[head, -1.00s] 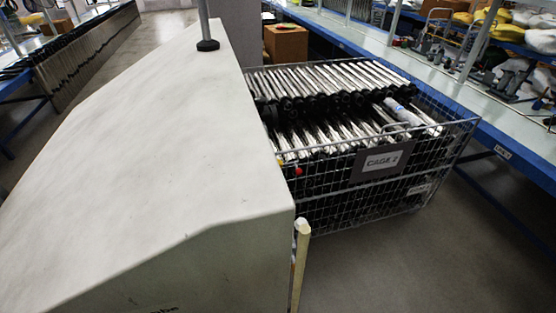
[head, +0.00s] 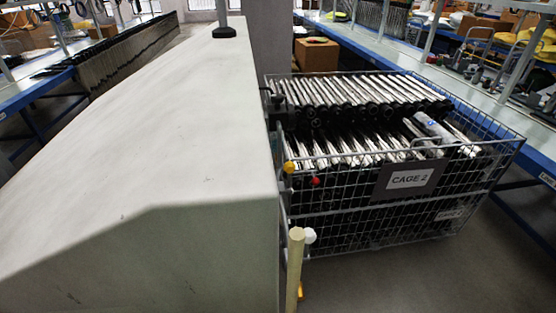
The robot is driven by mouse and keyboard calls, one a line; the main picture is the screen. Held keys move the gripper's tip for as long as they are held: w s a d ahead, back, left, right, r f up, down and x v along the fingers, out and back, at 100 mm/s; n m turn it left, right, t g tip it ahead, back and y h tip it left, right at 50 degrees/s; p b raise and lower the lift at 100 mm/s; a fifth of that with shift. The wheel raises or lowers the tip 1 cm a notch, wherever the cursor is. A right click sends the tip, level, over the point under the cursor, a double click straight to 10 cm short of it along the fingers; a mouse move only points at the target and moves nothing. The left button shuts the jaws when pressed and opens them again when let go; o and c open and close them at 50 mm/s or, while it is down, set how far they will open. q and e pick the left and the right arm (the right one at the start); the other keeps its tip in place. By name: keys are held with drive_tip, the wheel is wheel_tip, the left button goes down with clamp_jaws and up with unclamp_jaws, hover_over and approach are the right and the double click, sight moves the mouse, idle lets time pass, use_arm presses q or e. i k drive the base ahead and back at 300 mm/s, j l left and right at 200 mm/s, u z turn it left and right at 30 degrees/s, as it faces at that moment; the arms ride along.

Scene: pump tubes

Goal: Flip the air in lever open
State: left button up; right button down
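A large pale grey sloped housing (head: 130,130) fills the left and middle of the head view. At its right edge a yellow ball knob (head: 290,167) and a red ball knob (head: 315,181) stick out in front of the wire cage. Lower down, a white ball knob (head: 310,235) shows beside a cream-coloured bar (head: 295,265). A small yellow part (head: 301,290) is partly hidden behind the bar. I cannot tell which of these is the air in lever, or its position. Neither of my grippers is in view.
A wire cage labelled CAGE 2 (head: 408,180), full of metal tubes, stands right of the housing. Blue-edged benches (head: 388,52) with shelving run along the right. A cardboard box (head: 316,54) sits behind the cage. Floor is clear at the lower right.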

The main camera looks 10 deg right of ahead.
sight(290, 167)
drive_tip(key=l+u, duration=0.3)
drive_tip(key=u, duration=0.15)
drive_tip(key=l+u, duration=0.3)
drive_tip(key=u, duration=0.15)
